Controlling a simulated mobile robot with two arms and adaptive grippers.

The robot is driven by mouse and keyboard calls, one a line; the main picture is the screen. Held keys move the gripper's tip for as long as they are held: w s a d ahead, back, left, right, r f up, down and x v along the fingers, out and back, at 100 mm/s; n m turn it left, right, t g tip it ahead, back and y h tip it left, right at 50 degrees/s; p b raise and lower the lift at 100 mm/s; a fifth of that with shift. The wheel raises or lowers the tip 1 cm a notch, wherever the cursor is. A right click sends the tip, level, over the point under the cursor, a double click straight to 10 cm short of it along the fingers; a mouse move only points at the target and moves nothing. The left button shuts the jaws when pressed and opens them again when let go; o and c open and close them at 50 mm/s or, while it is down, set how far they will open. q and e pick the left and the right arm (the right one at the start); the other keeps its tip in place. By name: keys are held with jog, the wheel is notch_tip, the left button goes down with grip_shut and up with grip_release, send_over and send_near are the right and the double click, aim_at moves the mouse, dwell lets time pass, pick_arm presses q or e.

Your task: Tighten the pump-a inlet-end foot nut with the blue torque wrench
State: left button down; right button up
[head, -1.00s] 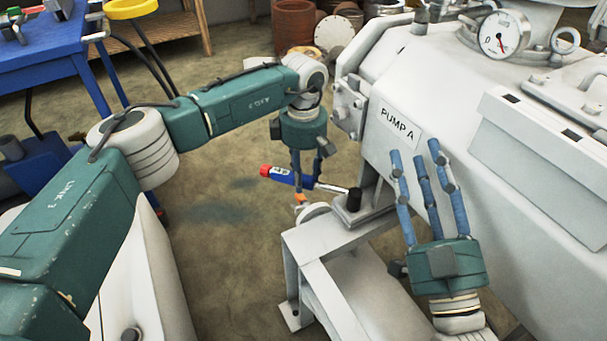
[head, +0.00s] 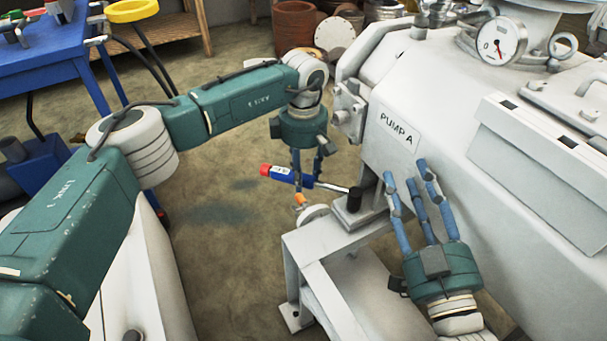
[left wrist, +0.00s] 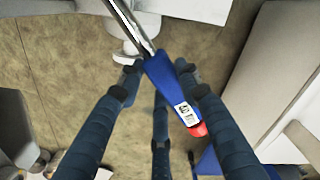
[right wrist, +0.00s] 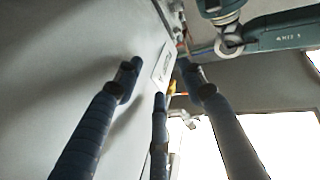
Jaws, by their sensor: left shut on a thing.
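The blue torque wrench (head: 287,176) has a red end and a bright metal shaft, and its black head (head: 355,198) sits at the pump foot on the grey frame. My left gripper (head: 308,180) is shut on its blue handle. The handle also shows between the fingers in the left wrist view (left wrist: 165,80). The foot nut is hidden under the head. Pump A (head: 440,150) is the large white housing with the label. My right gripper (head: 415,190) has its fingers spread and empty in front of the pump's side.
The grey support frame (head: 330,240) stands below the wrench. A pressure gauge (head: 500,42) sits on top of the pump. A blue table (head: 50,55) with tools is at the far left, and rusty drums (head: 294,25) stand behind. The floor between is clear.

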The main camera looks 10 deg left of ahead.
pick_arm(q)
jog(key=shift+r+p, duration=0.4)
jog(key=shift+r, duration=0.25)
jog(key=shift+r+p, duration=0.35)
jog(key=shift+r, duration=0.2)
jog(key=shift+r+p, duration=0.45)
jog(key=shift+r, duration=0.2)
pick_arm(e)
jog(key=s+d+f+g+h, duration=0.2)
jog(key=f+g, duration=0.4)
jog(key=f, duration=0.8)
jog(key=shift+s+d+g, duration=0.4)
jog(key=shift+s, duration=0.25)
jog(key=shift+r, duration=0.1)
pick_arm(q)
jog(key=shift+s, duration=0.1)
pick_arm(e)
jog(key=shift+a+r, duration=0.15)
